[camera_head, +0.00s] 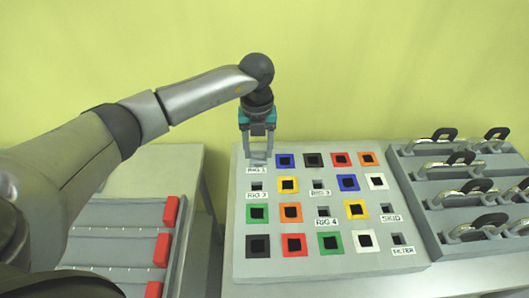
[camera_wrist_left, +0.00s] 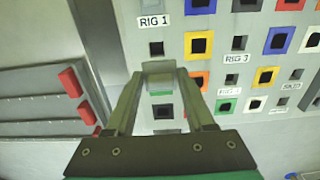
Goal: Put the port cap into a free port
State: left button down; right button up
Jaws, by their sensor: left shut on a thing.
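My left gripper (camera_head: 258,160) is shut on the port cap, a small light-grey block (camera_wrist_left: 158,70) between its fingertips in the left wrist view. It is above the back left part of a light-grey port panel (camera_head: 300,275), by the RIG 1 label (camera_head: 257,170). The cap is hard to make out in the head view. A small dark port (camera_head: 256,186) shows below that label, also in the left wrist view (camera_wrist_left: 156,48). Similar small ports show near RIG 3 (camera_head: 319,184), RIG 4 (camera_head: 323,211), SKID (camera_head: 387,209) and FILTER (camera_head: 397,239). My right gripper is out of view.
Several coloured square frames with dark centres, such as a blue one (camera_head: 285,161), fill the panel between the small ports. A grey rack (camera_head: 427,215) with metal-and-black clamps stands right. A grey tray (camera_head: 110,246) with red end blocks lies left.

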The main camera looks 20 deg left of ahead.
pick_arm(q)
jog(key=shift+s+a+f, duration=0.1)
jog(key=shift+a+f, duration=0.05)
jog(key=shift+a, duration=0.3)
jog(key=shift+d+f+b, duration=0.15)
jog(key=shift+f+b, duration=0.5)
jog(key=shift+f, duration=0.05)
jog(key=b, duration=0.5)
send_near(256, 178)
jog(key=shift+s+d+f, duration=0.6)
jog(key=shift+s+f, duration=0.3)
jog(key=shift+s, duration=0.1)
jog(key=shift+f+b, duration=1.4)
jog(key=shift+f, duration=0.9)
jog(key=shift+f, duration=0.25)
jog(key=shift+c, duration=0.9)
grip_release()
notch_tip(256, 178, up, 15)
jog(key=shift+r+p, duration=0.15)
jog(key=shift+p, duration=0.75)
